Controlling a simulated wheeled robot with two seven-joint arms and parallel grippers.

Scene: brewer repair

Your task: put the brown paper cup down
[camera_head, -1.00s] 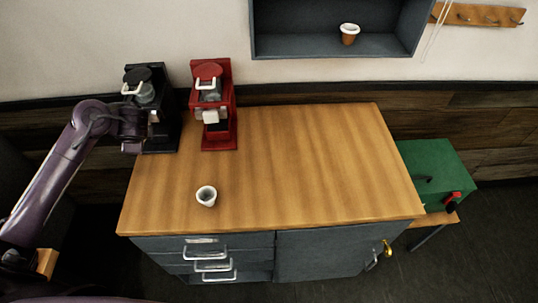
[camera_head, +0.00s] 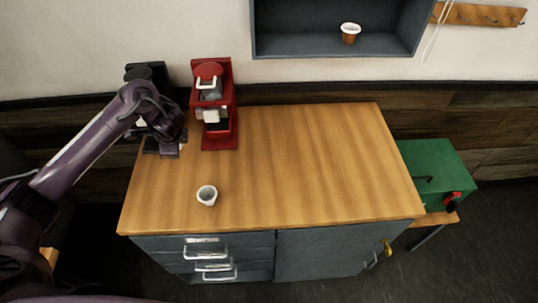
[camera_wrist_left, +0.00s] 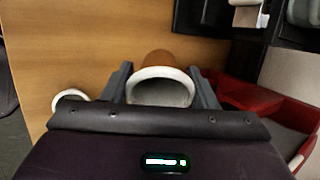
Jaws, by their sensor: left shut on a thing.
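A brown paper cup (camera_wrist_left: 159,57) with a white rim is between the two fingers of my left gripper (camera_wrist_left: 160,80) in the left wrist view. The gripper is shut on it. In the head view my left gripper (camera_head: 170,150) is over the back left of the wooden counter (camera_head: 300,160), in front of the black brewer (camera_head: 138,72). My arm hides the held cup there, so its height above the counter cannot be told. My right gripper is not in view.
A white cup (camera_head: 207,195) stands near the counter's front left; it also shows in the left wrist view (camera_wrist_left: 70,99). The red brewer (camera_head: 218,135) stands right of my gripper. Another brown cup (camera_head: 350,35) is on the wall shelf (camera_head: 290,46). The counter's middle and right are clear.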

